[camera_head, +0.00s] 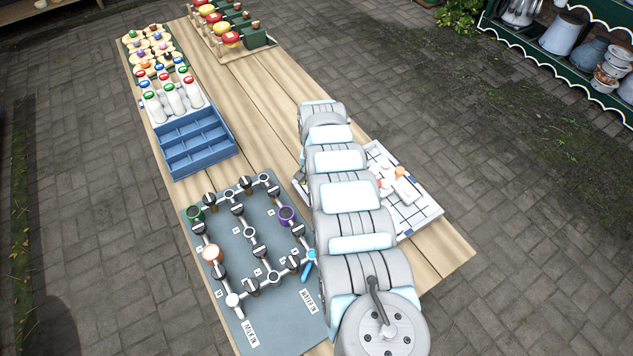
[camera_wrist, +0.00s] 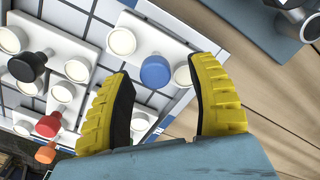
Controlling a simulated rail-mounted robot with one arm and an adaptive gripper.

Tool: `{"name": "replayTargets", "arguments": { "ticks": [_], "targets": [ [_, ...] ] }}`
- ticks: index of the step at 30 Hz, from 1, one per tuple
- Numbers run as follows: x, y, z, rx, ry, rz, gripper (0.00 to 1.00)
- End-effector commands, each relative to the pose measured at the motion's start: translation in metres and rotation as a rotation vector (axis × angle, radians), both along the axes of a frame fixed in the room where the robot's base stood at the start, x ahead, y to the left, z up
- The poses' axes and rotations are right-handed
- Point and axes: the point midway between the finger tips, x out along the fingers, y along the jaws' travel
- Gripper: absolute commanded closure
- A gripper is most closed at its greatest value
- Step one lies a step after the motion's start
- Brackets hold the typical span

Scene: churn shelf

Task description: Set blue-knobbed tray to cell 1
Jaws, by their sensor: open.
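The blue-knobbed tray (camera_wrist: 150,45) is a white slab with cream discs and a round blue knob (camera_wrist: 155,70), in the upper middle of the wrist view. It lies on a white board (camera_head: 420,220) with dark grid lines, right of my arm in the head view. My gripper (camera_wrist: 160,75) is open, with yellow, black-padded fingers. The blue knob appears between the fingertips, with no clear contact; the depth gap is hard to judge. My arm hides the gripper and part of the board in the head view. I cannot make out which cell is cell 1.
A black knob (camera_wrist: 25,68), a red knob (camera_wrist: 48,126) and an orange knob (camera_wrist: 45,152) stand on other white pieces nearby. A grey valve panel (camera_head: 235,235) lies left of my arm. A blue compartment bin (camera_head: 200,165) and bottles (camera_head: 170,98) stand farther back.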

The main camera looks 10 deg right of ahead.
Motion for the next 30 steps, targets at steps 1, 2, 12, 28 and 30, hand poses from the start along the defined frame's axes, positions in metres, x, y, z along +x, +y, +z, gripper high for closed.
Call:
{"name": "replayTargets", "arguments": {
  "ticks": [1,2,12,28,30],
  "targets": [
    [0.001,-0.002,0.007,-0.002,-0.001,-0.002,0.42],
    [0.001,-0.002,0.01,-0.002,-0.002,-0.002,0.42],
    [0.0,-0.002,0.044,-0.004,-0.001,0.0,0.42],
    [0.001,-0.001,0.099,-0.004,-0.005,0.0,0.42],
    [0.0,-0.001,0.102,-0.004,-0.002,0.0,0.42]
  ]
}}
